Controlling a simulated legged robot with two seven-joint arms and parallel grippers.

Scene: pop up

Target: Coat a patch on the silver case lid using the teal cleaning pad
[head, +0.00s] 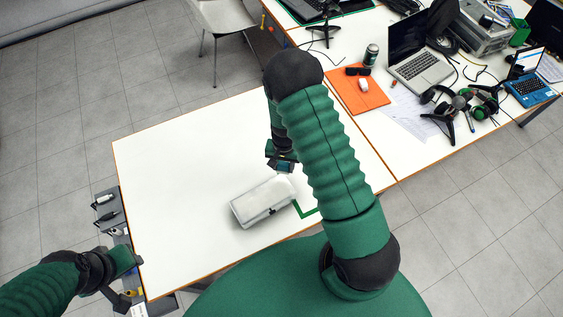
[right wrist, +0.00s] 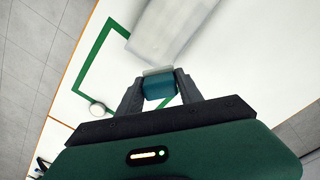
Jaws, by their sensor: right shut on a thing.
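The silver case (head: 262,203) lies closed on the white table in the head view, its long side running from lower left to upper right. In the right wrist view the case (right wrist: 170,30) shows pale and blurred at the top. My right gripper (head: 284,167) is at the case's upper right end. In the right wrist view its two fingers are shut on the teal cleaning pad (right wrist: 159,88), which has a pale strip along its far edge. I cannot tell whether the pad touches the case. My left gripper (head: 120,288) is low at the left, beyond the table edge; its jaws are unclear.
A laptop (head: 416,66), orange mat (head: 358,92) and headphones (head: 442,97) crowd the adjoining table. The white table (head: 180,180) is clear left of the case.

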